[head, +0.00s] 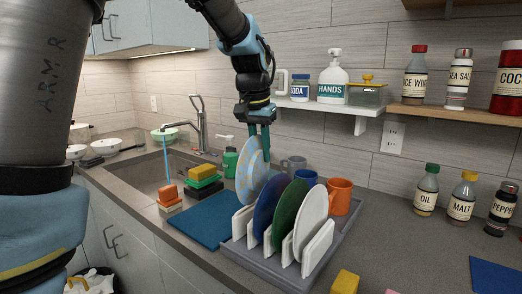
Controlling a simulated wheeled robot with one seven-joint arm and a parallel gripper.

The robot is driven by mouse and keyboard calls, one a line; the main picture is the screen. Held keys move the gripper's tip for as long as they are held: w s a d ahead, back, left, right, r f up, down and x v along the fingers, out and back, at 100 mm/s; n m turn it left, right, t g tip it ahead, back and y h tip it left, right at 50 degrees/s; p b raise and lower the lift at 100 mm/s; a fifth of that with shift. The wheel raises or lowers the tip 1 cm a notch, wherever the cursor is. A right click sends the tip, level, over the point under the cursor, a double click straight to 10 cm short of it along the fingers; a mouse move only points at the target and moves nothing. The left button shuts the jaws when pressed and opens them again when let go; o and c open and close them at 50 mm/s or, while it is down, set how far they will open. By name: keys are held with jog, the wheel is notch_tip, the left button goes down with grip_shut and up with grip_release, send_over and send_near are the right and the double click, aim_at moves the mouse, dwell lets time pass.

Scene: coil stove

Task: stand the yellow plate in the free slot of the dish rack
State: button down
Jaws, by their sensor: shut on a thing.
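My gripper (260,143) is shut on the rim of a plate patterned in pale blue and yellow (250,172), the only plate with yellow on it. The plate hangs nearly upright, tilted slightly, above the left end of the dish rack (290,275). The rack has white dividers on a grey tray. A dark blue plate (268,205), a green plate (289,212) and a white plate (311,215) stand in it. A gap shows at the left, beside the blue plate; the plates hide part of the slots. I cannot tell whether the held plate's lower edge touches the rack.
An orange mug (340,196), a blue cup (306,177) and a grey mug (293,164) stand behind the plates. A blue mat (204,227) lies left of the rack, by the sink (140,180). A shelf (340,111) with a soap bottle is behind my gripper.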

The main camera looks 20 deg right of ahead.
jog(key=shift+f, duration=0.1)
jog(key=shift+f+b, duration=0.35)
jog(key=shift+f, duration=0.15)
jog(key=c, duration=0.8)
grip_release()
jog(key=shift+r, duration=0.1)
jog(key=shift+r+p, duration=0.3)
jog(key=shift+r, duration=0.05)
jog(key=b+v, duration=0.1)
jog(key=v, duration=1.1)
jog(key=shift+r+b, duration=0.2)
jog(key=shift+b, duration=0.15)
